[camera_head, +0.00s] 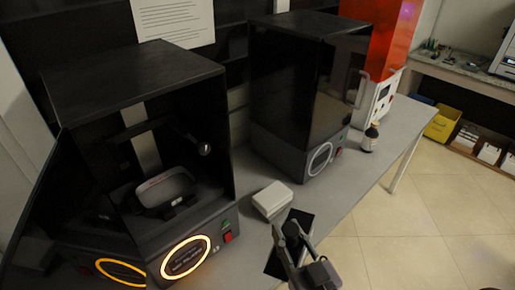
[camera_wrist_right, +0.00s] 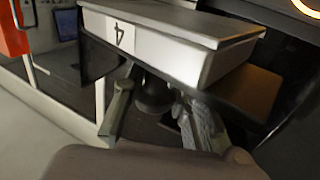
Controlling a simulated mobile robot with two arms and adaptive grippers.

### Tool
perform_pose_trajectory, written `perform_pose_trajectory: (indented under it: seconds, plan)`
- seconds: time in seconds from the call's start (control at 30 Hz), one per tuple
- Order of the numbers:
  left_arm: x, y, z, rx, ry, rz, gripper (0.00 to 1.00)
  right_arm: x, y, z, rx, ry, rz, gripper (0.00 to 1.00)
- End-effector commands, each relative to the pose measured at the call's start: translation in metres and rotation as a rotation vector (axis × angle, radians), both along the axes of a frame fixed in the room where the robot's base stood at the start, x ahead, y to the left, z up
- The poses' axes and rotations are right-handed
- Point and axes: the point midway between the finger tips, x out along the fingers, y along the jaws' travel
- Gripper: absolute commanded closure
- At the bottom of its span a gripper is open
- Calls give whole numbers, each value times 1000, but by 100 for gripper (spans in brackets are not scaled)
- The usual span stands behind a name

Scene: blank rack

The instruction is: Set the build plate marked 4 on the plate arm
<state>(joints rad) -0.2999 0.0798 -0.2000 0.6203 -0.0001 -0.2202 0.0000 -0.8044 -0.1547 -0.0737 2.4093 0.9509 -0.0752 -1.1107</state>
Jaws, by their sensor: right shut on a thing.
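My right gripper (camera_head: 293,240) is shut on a dark knob (camera_wrist_right: 153,98) of a flat black plate (camera_head: 275,265), which I take as the build plate. The plate is tilted in the head view. A pale block (camera_head: 271,199) lies right beside it. In the right wrist view this block (camera_wrist_right: 170,45) carries a white label with a 4. I cannot tell whether block and plate are joined. The plate arm (camera_head: 140,135) appears to be inside the open left printer (camera_head: 215,130), partly in shadow. My left gripper is not in view.
A grey bench (camera_head: 370,180) runs under both printers. The right printer (camera_head: 300,90) stands closed behind the pale block. A small dark bottle (camera_head: 370,137) stands to its right. A red cabinet (camera_head: 390,40) is at the bench's far end. The left printer's ring glows orange.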

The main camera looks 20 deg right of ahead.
Motion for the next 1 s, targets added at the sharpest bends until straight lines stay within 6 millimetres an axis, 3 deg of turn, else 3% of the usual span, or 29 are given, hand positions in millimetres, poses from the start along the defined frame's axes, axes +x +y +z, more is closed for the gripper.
perform_pose_trajectory:
  seconds: [0.17, 0.27, 0.6, 0.8, 1.0]
  plan:
    - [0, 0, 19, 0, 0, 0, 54, 14, -7, 3, 1, -5, -28, 100]
    - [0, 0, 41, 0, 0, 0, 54, 35, -19, 3, 2, -10, -74, 100]
    - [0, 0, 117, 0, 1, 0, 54, 124, -95, 0, -2, -11, -322, 100]
    - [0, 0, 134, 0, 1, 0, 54, 147, -124, -1, 0, -3, -414, 100]
    - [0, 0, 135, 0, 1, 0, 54, 152, -130, -5, 0, -1, -434, 100]
